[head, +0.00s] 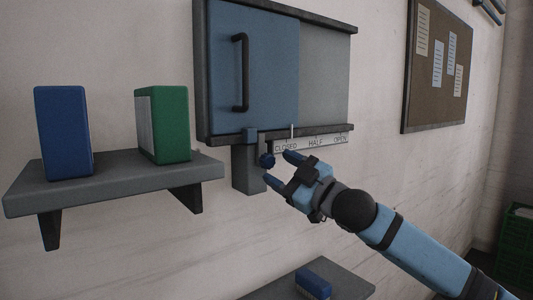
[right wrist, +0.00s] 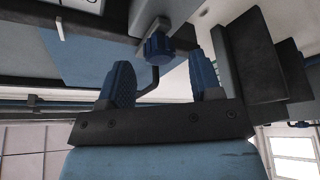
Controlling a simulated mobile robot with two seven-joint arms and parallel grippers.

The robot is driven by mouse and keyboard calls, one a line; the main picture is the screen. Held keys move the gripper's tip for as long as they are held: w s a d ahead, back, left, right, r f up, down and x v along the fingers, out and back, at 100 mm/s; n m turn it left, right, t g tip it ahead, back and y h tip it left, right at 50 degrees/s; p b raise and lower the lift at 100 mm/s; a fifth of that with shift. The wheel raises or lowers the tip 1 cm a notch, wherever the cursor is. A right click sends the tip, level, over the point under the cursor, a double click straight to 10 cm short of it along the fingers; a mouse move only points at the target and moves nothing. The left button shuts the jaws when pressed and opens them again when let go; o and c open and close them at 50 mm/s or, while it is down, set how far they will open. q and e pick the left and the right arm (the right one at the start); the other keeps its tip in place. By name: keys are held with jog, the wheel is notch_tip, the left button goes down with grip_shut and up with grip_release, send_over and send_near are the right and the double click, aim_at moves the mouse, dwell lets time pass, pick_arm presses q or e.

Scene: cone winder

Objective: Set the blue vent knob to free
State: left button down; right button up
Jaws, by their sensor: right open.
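The blue vent knob (head: 267,160) is small and sits under the lower left part of the wall cabinet, beside a grey block. In the right wrist view the ribbed blue knob (right wrist: 158,46) lies just beyond the fingertips, roughly between them. My right gripper (head: 281,169) is open, with its blue fingers pointing at the knob from the right. Its two fingers show apart in the right wrist view (right wrist: 161,75), with nothing held. I cannot tell whether either finger touches the knob. I cannot read the knob's setting. My left gripper is not in view.
The cabinet has a blue sliding panel (head: 255,70) with a black handle. A scale strip (head: 314,143) below reads CLOSED, HALF, OPEN. A grey shelf (head: 110,187) at left holds a blue box (head: 63,130) and a green binder (head: 163,125). A lower shelf (head: 345,280) holds a blue brush-like item.

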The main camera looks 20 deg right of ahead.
aim_at(272, 162)
jog(key=shift+p+x, duration=0.45)
jog(key=shift+x, duration=1.65)
jog(key=shift+c, duration=0.4)
jog(key=shift+s+d, duration=0.1)
grip_shut()
